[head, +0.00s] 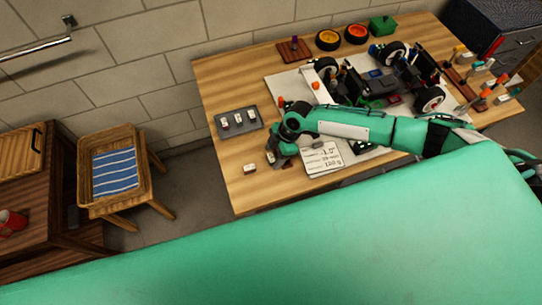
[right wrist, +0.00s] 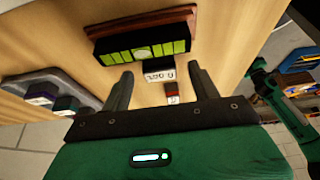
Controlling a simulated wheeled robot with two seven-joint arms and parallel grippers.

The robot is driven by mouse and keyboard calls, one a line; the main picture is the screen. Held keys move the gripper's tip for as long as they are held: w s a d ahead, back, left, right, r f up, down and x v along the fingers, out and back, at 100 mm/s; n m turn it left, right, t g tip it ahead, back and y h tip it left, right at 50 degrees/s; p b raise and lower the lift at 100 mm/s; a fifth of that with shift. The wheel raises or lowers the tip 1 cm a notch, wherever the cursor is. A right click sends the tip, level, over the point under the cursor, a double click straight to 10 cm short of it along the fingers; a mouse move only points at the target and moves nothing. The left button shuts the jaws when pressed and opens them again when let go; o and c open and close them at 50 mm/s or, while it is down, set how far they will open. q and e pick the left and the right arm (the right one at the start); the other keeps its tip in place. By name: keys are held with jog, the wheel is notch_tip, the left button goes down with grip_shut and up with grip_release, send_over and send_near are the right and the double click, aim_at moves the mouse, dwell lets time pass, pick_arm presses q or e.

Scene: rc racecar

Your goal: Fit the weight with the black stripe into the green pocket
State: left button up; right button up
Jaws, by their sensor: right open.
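My right gripper (head: 274,160) is low over the front left of the wooden table. In the right wrist view its two fingers (right wrist: 163,88) are apart, with nothing held. A small white weight with dark print (right wrist: 160,72) lies ahead, between the finger lines. A smaller block with red and white on it (right wrist: 172,98) lies nearer, also between them. I cannot make out which weight has the black stripe. In the head view one white weight (head: 249,168) lies left of the gripper. The racecar chassis (head: 378,85) has green inside, but I cannot tell which part is the green pocket.
A dark tray (head: 255,129) holds several weights at the left; it also shows in the right wrist view (right wrist: 75,82). A dark box with green segments (right wrist: 142,50) lies beyond the fingers. A printed card (head: 324,160) lies right of the gripper. Wheels and tools crowd the back and right.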

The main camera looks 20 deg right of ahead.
jog(key=shift+a+f, duration=0.15)
jog(key=shift+f, duration=0.4)
jog(key=c, duration=1.2)
jog(key=shift+r, duration=0.1)
notch_tip(320, 180, up, 20)
jog(key=b, duration=0.4)
notch_tip(320, 180, up, 10)
jog(key=m+t+h, duration=0.5)
jog(key=m, duration=1.3)
send_over(273, 157)
jog(key=d, duration=0.6)
jog(key=shift+r, duration=0.1)
